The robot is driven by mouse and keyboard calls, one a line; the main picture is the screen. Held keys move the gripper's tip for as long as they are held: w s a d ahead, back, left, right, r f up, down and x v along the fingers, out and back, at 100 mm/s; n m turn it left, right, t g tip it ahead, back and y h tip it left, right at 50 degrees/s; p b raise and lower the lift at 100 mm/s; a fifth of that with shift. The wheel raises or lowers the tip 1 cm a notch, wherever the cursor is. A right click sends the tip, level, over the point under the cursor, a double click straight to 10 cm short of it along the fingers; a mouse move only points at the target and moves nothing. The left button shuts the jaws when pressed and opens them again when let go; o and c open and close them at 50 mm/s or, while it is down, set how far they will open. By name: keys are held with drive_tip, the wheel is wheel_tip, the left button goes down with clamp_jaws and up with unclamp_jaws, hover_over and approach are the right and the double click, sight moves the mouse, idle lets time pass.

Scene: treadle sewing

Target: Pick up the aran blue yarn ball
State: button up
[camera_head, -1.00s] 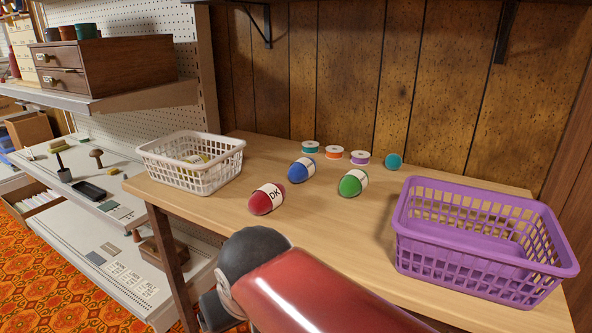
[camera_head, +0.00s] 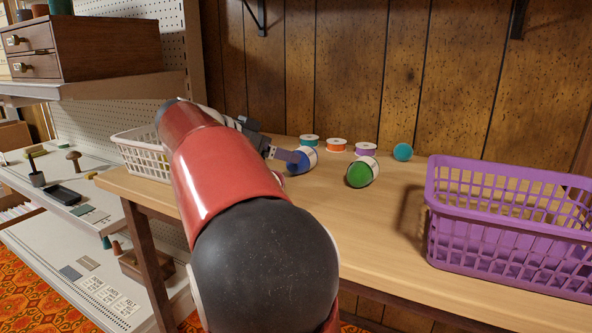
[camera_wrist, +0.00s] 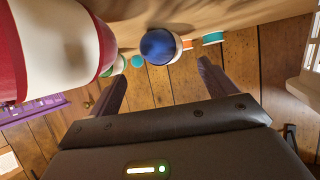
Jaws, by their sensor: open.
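The blue yarn ball (camera_head: 304,160) with a white band lies on the table, partly behind my gripper (camera_head: 282,153) in the head view. No lettering on its band can be read. In the wrist view, which looks upside down, the blue ball (camera_wrist: 158,46) shows beyond and between the two fingertips of my open gripper (camera_wrist: 160,78). The fingers are empty. The red yarn ball (camera_wrist: 105,45) looms large and close at the left of the wrist view. In the head view my arm hides most of it. The green yarn ball (camera_head: 361,172) lies right of the blue one.
Ribbon spools in teal (camera_head: 309,141), orange (camera_head: 336,145) and purple (camera_head: 365,149) stand behind, with a teal ball (camera_head: 402,152) to their right. A white basket (camera_head: 140,155) is at left, a purple basket (camera_head: 510,225) at right.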

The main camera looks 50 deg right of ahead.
sight(303, 159)
drive_tip(key=x, duration=0.7)
drive_tip(key=shift+w+d, duration=0.2)
drive_tip(key=c, duration=1.1)
